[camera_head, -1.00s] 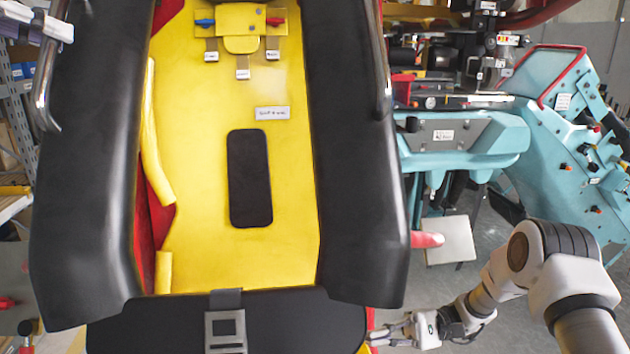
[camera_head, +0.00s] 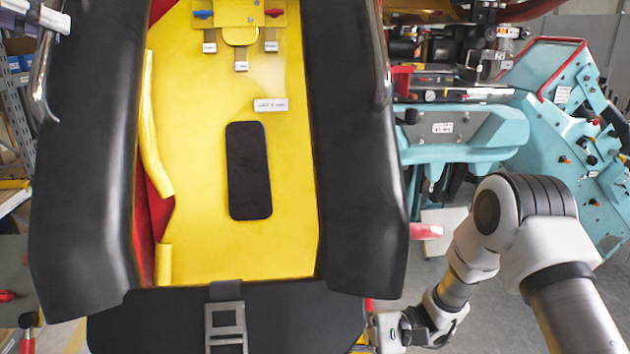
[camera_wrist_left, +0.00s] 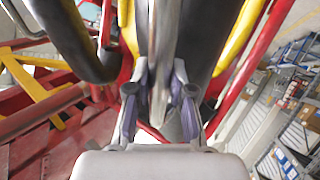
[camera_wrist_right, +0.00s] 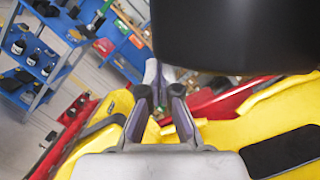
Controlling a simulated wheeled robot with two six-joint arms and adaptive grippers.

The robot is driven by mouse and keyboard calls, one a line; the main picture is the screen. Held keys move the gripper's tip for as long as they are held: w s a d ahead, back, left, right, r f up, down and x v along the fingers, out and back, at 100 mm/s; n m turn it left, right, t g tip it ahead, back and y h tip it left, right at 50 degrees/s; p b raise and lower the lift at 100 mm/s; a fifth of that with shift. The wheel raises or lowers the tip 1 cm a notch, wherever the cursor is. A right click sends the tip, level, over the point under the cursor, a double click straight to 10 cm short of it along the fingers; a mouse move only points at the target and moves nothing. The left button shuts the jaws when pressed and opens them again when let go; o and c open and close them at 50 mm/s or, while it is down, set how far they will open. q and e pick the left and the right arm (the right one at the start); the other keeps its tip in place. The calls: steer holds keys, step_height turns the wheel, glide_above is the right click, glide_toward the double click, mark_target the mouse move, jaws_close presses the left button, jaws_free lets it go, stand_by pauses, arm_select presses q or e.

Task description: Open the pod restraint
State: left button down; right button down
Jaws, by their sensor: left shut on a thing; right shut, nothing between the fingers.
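The pod restraint shows in the head view as two long black padded side bars (camera_head: 80,200) over a yellow seat (camera_head: 200,230). A grey metal handle (camera_head: 40,85) is on the outer side of the left-hand pad. My left gripper (camera_head: 42,17) is at the top left, at this handle. In the left wrist view, its fingers (camera_wrist_left: 160,98) are shut on a blurred grey bar (camera_wrist_left: 161,45). My right gripper (camera_wrist_right: 160,88) is shut and empty, below a black pad (camera_wrist_right: 235,35). In the head view it is low, beside the seat's front, partly hidden.
A black front flap (camera_head: 150,318) with a metal buckle (camera_head: 225,325) crosses the seat's lower end. Turquoise machinery (camera_head: 455,140) stands close on the right. Blue shelving (camera_wrist_right: 45,60) stands beyond the right gripper. Grey floor is open at the lower right.

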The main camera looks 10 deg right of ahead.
mark_target(340, 347)
arm_select(q)
steer(key=shift+d+f, duration=0.15)
steer(key=shift+f, duration=0.05)
arm_select(e)
steer(key=shift+m, duration=0.3)
steer(key=s+r, duration=0.3)
steer(key=shift+s+r, duration=0.15)
steer(key=shift+r, duration=0.1)
arm_select(q)
steer(key=shift+s, duration=0.2)
arm_select(e)
steer(key=shift+s+r, duration=0.15)
steer(key=shift+s, duration=0.1)
arm_select(q)
steer(key=c, duration=1)
jaws_free()
arm_select(e)
steer(key=shift+d, duration=0.1)
arm_select(q)
steer(key=shift+r, duration=0.15)
